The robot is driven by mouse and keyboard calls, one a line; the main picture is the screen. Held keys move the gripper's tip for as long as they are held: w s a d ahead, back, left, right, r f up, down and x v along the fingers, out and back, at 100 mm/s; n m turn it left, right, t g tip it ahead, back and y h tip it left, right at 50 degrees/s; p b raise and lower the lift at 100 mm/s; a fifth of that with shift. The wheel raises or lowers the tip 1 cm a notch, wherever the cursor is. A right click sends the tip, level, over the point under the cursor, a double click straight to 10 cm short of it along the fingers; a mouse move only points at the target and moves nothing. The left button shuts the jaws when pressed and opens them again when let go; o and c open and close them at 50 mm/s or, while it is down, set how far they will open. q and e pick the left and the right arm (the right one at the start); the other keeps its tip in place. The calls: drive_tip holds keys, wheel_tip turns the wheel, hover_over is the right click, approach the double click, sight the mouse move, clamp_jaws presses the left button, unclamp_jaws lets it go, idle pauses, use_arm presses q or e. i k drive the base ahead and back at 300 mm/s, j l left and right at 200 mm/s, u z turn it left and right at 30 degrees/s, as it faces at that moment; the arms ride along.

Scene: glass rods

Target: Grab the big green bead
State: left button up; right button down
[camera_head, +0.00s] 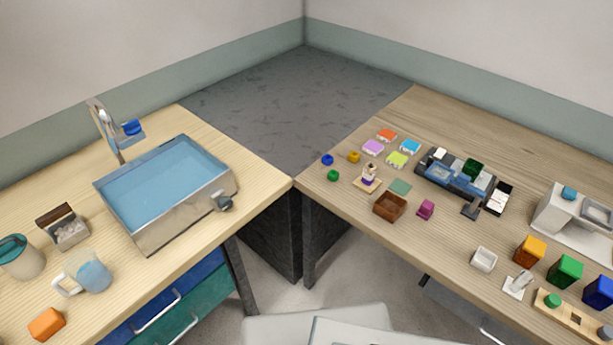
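A small rounded green bead (333,175) lies on the right-hand wooden table, close to its left edge near the inner corner. A blue bead (327,160) lies just behind it and a yellow bead (354,157) lies behind and to its right. These beads stand apart from one another, and nothing covers the green one. Another small green round piece (553,300) sits on a wooden board at the lower right. Neither of my grippers is in view.
A small stand (368,186) and an open brown box (390,207) stand right of the green bead. Coloured square pads (373,147) lie behind it. A dark device (462,180) stands further right. The left table (260,188) holds a sink basin (224,186); floor shows between the tables.

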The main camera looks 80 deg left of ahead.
sight(332, 175)
drive_tip(key=u, duration=2.65)
